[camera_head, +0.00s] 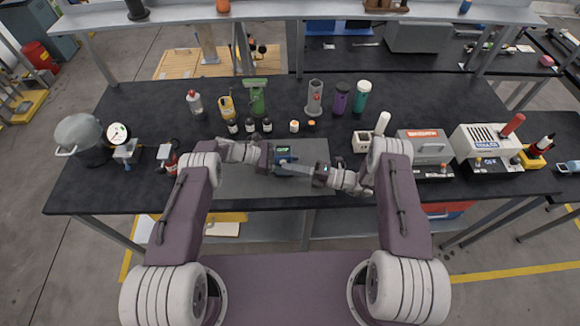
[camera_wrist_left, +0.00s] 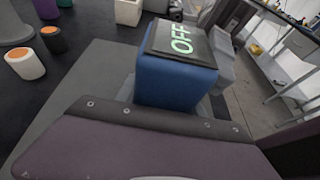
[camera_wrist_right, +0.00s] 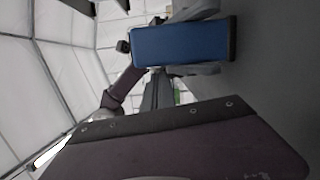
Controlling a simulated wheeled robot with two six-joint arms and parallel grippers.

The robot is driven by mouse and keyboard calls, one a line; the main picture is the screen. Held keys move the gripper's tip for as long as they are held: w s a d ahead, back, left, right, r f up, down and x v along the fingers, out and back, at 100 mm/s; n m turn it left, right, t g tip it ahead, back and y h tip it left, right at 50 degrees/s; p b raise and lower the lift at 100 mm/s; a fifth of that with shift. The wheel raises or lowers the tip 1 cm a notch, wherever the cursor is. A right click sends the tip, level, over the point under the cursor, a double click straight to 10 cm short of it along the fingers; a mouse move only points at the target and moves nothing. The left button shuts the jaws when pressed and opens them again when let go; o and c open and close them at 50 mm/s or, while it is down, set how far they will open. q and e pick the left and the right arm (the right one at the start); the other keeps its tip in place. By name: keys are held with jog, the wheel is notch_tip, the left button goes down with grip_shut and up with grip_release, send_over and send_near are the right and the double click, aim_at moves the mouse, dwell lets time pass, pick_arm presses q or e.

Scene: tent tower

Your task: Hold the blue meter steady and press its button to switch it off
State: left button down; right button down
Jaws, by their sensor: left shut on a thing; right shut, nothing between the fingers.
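The blue meter (camera_head: 284,150) is above the grey mat (camera_head: 320,155) at the middle of the table's front. Its body shows large in the left wrist view (camera_wrist_left: 175,82), where its screen reads OFF in green. My left gripper (camera_head: 274,157) is shut on the meter from the left. My right gripper (camera_head: 288,163) is shut and empty, its fingertips pointing left at the meter's near right side. I cannot tell whether they touch it. The right wrist view shows a plain blue face of the meter (camera_wrist_right: 180,42). The button is not visible.
Small bottles (camera_head: 250,125) and several taller containers (camera_head: 314,97) stand behind the meter. A pot (camera_head: 80,138) and a round gauge (camera_head: 118,135) are at the left. Grey and white instrument boxes (camera_head: 485,147) stand at the right. The mat around the meter is clear.

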pick_arm(q)
jog(key=shift+s, duration=0.15)
pick_arm(e)
jog(key=s, duration=0.3)
jog(key=shift+s+d+f, duration=0.15)
jog(key=shift+s+f, duration=0.05)
jog(key=shift+f, duration=0.05)
jog(key=v, duration=0.9)
jog(key=shift+s+d, duration=0.15)
jog(key=shift+d, duration=0.05)
pick_arm(q)
jog(key=shift+w, duration=0.2)
jog(key=c, duration=0.6)
grip_release()
jog(key=shift+c, duration=0.2)
